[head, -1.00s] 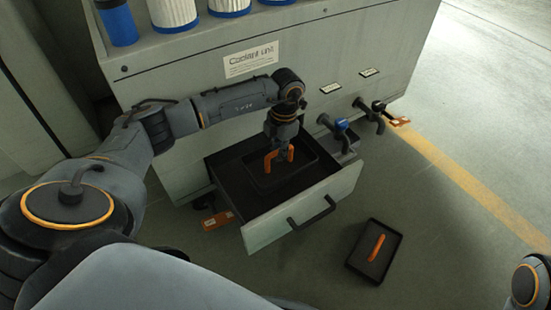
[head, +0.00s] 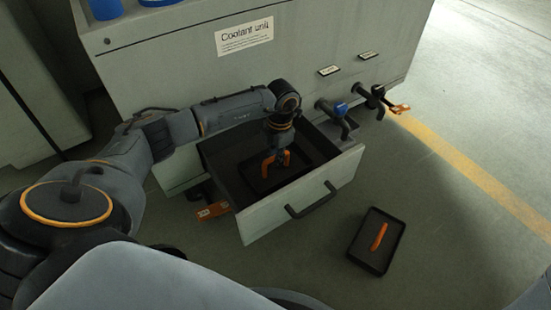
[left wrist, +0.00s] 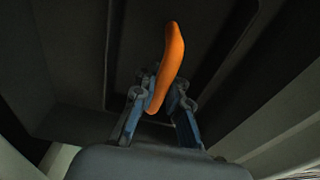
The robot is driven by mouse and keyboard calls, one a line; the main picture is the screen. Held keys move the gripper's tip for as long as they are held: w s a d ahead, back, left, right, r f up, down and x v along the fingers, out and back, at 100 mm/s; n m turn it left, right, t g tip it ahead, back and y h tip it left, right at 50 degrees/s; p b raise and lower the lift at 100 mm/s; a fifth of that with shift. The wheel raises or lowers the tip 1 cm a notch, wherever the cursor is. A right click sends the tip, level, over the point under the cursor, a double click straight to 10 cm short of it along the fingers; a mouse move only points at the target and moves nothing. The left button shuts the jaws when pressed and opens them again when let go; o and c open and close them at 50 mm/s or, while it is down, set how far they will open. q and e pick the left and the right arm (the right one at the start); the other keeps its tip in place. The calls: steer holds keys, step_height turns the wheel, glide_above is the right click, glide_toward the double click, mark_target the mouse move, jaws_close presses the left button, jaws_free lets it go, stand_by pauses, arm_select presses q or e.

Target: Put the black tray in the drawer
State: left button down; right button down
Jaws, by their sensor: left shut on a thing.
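A black tray (head: 297,169) with an upright orange handle is inside the open drawer (head: 262,222) of the coolant unit. My left gripper (head: 277,160) reaches down into the drawer and is shut on that orange handle. In the left wrist view the handle (left wrist: 168,62) stands between the two fingers (left wrist: 160,95), with dark surfaces around it. I cannot tell whether this tray rests on the drawer's bottom. A second black tray (head: 363,262) with an orange handle lies on the floor to the right of the drawer. My right gripper is not in view.
The coolant unit (head: 180,70) stands behind the drawer. Two taps, one with a blue handle (head: 341,109), stick out right of the drawer. Orange tags hang near the right tap (head: 400,109) and at the drawer's left (head: 212,211). The floor at right is clear.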

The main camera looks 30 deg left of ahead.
arm_select(q)
steer(key=c, duration=1.4)
jaws_free()
steer(key=shift+f, duration=0.1)
steer(key=shift+o, duration=0.2)
